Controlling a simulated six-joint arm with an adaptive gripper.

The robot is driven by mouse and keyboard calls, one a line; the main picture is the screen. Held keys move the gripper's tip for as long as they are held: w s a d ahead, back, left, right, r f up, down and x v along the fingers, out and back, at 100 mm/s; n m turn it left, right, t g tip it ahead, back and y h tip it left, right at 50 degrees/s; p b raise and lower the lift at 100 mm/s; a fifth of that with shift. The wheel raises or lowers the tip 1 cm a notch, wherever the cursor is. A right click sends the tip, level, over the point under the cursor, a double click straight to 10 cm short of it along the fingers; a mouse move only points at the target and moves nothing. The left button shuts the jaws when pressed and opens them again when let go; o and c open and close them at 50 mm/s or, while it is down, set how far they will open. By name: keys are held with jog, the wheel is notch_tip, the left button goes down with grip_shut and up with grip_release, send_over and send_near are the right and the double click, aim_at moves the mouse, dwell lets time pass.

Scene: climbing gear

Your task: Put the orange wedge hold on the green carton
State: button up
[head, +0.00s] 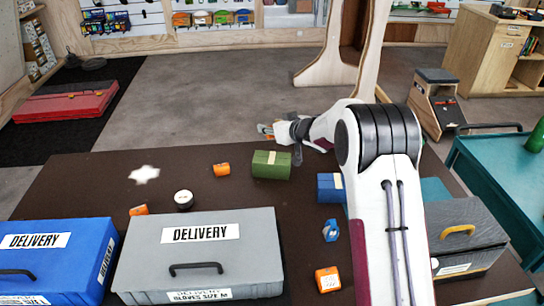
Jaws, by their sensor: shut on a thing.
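My gripper (272,131) is shut on a small orange thing (265,128), which looks like the orange wedge hold; the fingers partly hide it and its shape is hard to make out. The green carton (261,166), with a pale band across its top, sits on the dark brown table. The gripper shows above the carton in the picture, apart from it, near the table's far edge. The carton's top looks clear.
On the table (90,185) are an orange block (222,170), a smaller orange piece (139,210), a white-topped round jar (184,199), a blue carton (328,190), a blue piece (330,231) and an orange box (328,279). Grey (200,255) and blue (50,265) cases fill the front.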

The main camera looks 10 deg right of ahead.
send_over(272, 157)
jog(key=shift+f, duration=3.05)
jog(key=shift+f, duration=0.15)
jog(key=shift+f, duration=1.75)
jog(key=shift+f, duration=0.1)
jog(key=o, duration=1.2)
jog(key=shift+v, duration=6.05)
